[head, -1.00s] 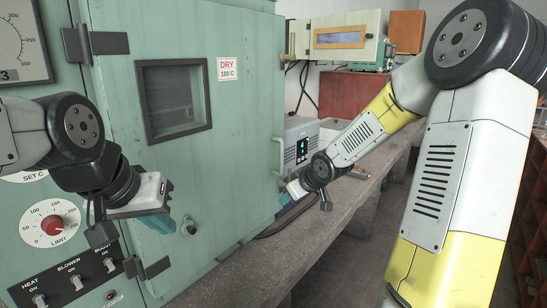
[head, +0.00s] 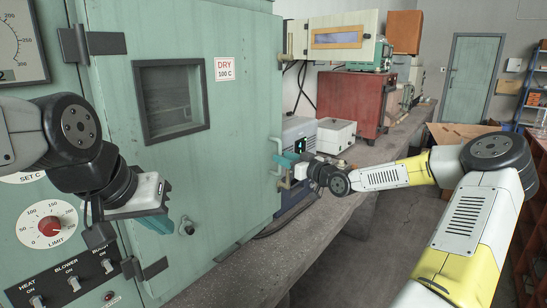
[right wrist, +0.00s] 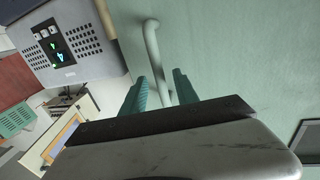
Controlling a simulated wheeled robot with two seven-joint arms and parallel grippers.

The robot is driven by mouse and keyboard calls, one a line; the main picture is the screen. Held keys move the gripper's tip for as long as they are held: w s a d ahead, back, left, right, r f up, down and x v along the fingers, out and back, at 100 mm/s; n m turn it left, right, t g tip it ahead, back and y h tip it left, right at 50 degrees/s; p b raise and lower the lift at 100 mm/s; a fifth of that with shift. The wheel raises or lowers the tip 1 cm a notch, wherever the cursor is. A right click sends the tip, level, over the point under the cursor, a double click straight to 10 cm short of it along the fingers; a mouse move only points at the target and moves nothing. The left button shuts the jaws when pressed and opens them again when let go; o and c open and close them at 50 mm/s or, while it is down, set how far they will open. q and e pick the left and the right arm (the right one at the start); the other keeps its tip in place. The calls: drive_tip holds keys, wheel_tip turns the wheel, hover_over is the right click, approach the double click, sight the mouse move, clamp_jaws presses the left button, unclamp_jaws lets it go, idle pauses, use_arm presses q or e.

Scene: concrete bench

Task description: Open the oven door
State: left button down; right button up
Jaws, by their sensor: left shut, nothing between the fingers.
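The oven is a large green cabinet. Its door (head: 226,135) is shut and has a dark square window and a "DRY 100 C" label. A pale vertical bar handle (head: 276,143) stands at the door's right edge; it also shows in the right wrist view (right wrist: 155,62). My right gripper (head: 284,160) is at the handle. In the right wrist view its teal fingers (right wrist: 160,88) are spread, one on each side of the bar, with gaps visible. My left gripper (head: 158,222) is shut and empty in front of the door's lower left.
Hinges sit on the door's left side. A control panel with a red limit knob (head: 51,226) and switches is at the left. A grey instrument (head: 299,130) and a white box (head: 336,134) stand on the concrete bench (head: 240,270) beyond the door.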

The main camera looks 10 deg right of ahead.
drive_tip(key=shift+x, duration=1.25)
clamp_jaws()
idle(0.5)
